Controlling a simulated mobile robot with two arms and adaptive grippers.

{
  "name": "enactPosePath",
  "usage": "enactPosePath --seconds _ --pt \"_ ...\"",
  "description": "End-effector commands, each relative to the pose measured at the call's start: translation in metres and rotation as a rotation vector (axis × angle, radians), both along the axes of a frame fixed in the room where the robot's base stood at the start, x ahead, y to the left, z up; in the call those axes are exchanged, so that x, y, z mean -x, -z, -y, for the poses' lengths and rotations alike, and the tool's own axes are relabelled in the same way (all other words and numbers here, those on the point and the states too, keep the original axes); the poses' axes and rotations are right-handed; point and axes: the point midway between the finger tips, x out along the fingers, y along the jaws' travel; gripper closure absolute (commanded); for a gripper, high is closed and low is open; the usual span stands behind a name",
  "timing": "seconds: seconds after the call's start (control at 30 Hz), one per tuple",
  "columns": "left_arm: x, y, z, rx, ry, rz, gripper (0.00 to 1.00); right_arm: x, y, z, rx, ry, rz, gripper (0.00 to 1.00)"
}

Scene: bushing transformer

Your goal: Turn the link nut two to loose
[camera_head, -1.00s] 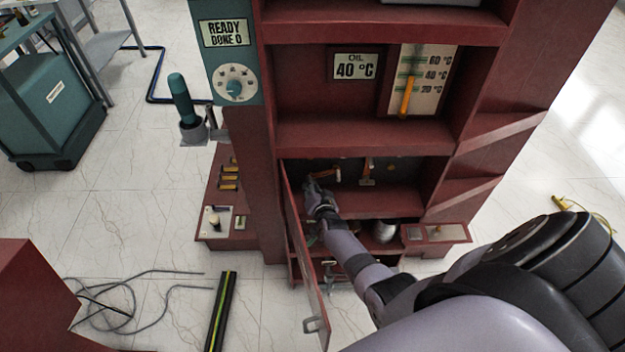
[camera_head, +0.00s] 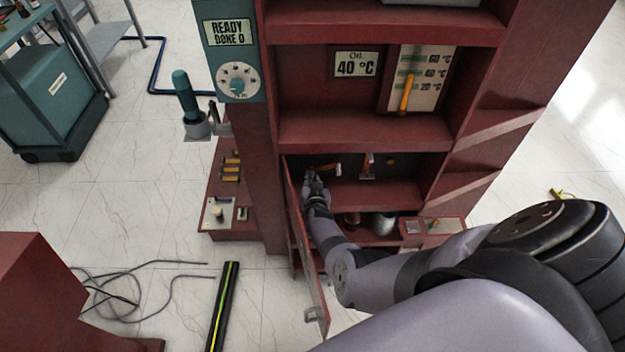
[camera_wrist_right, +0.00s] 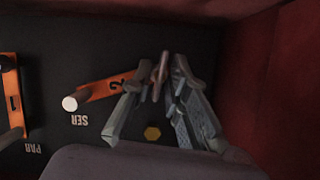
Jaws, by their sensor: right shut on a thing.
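The orange link marked 2 (camera_wrist_right: 105,88) lies on the dark back panel in the right wrist view, with a pale round post at its left end. At its right end my right gripper (camera_wrist_right: 160,90) is closed around a small pinkish part, which I take to be link nut two (camera_wrist_right: 160,72); the fingers partly hide it. In the head view my right gripper (camera_head: 314,178) reaches into the lower bay of the red cabinet (camera_head: 350,130), beside an orange link (camera_head: 325,169). My left gripper is out of view.
An open door (camera_head: 303,240) stands close to the left of my right arm. A yellow hex piece (camera_wrist_right: 152,133) sits below the fingers. Link 1 (camera_wrist_right: 12,100) is further left. A red wall (camera_wrist_right: 285,90) bounds the right.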

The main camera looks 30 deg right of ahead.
Motion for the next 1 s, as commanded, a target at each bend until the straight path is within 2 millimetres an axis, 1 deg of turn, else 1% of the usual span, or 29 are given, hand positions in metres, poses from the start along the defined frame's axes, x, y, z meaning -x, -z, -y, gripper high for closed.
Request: enactPosePath --seconds 0.23,0.27,0.4,0.77,0.87,1.0 --pt "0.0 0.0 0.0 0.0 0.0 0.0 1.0 0.0 0.0 -0.001 -0.001 -0.001 -0.001 1.0" --pt "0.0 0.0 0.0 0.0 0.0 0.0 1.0 0.0 0.0 -0.001 -0.001 -0.001 -0.001 0.84" --pt "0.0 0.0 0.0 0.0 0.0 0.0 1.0 0.0 0.0 0.0 -0.001 -0.001 0.001 0.75" --pt "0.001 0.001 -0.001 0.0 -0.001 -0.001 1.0 0.0 0.0 0.001 -0.012 0.0 0.008 0.75" --pt "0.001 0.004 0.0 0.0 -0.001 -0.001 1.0 0.001 0.001 0.002 -0.044 -0.002 0.029 0.75" --pt "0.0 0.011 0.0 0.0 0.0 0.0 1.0 0.001 0.003 0.003 -0.139 -0.003 0.089 0.75"
